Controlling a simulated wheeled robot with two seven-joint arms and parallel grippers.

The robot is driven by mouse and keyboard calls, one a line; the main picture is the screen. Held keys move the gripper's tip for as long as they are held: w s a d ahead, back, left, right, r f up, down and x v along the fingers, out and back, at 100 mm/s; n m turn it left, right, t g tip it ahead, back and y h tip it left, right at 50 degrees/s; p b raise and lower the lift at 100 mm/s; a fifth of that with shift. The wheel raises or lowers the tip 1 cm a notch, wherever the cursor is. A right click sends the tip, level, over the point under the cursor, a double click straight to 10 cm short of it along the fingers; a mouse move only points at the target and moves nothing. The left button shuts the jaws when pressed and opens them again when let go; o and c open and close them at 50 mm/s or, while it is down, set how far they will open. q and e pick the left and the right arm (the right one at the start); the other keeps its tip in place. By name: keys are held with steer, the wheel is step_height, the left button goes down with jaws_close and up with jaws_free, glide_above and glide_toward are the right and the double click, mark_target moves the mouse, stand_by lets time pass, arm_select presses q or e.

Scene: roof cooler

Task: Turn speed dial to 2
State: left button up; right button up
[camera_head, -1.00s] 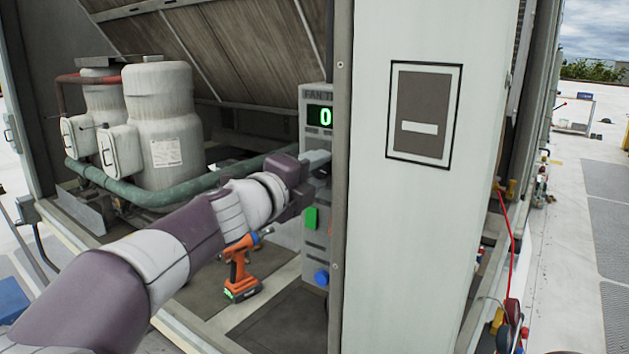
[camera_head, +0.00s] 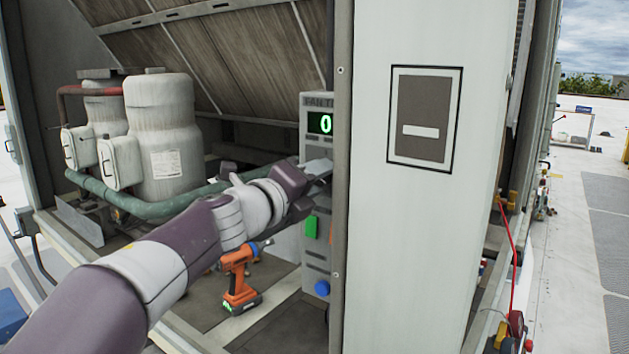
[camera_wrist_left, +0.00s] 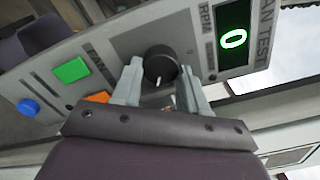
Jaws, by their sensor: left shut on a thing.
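The speed dial (camera_wrist_left: 160,66) is a round black knob with a white mark, on the grey fan test panel (camera_head: 314,262). In the left wrist view it sits between the two fingers of my left gripper (camera_wrist_left: 160,88), which is shut on it. In the head view my left gripper (camera_head: 318,168) reaches the panel below the display, and the dial is hidden there. The green display (camera_head: 320,123) reads 0; it also shows in the left wrist view (camera_wrist_left: 233,40). My right gripper is not in view.
Below the dial are a green button (camera_head: 311,227) and a blue button (camera_head: 322,288); an orange part (camera_wrist_left: 97,98) is partly covered by my gripper. A pale cabinet wall (camera_head: 400,240) stands close right of the panel. An orange drill (camera_head: 238,275) stands on the floor.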

arm_select(q)
steer(key=o, duration=1)
steer(key=b+v, duration=0.2)
steer(key=v, duration=1)
steer(key=shift+s+a, duration=0.2)
steer(key=shift+s, duration=0.05)
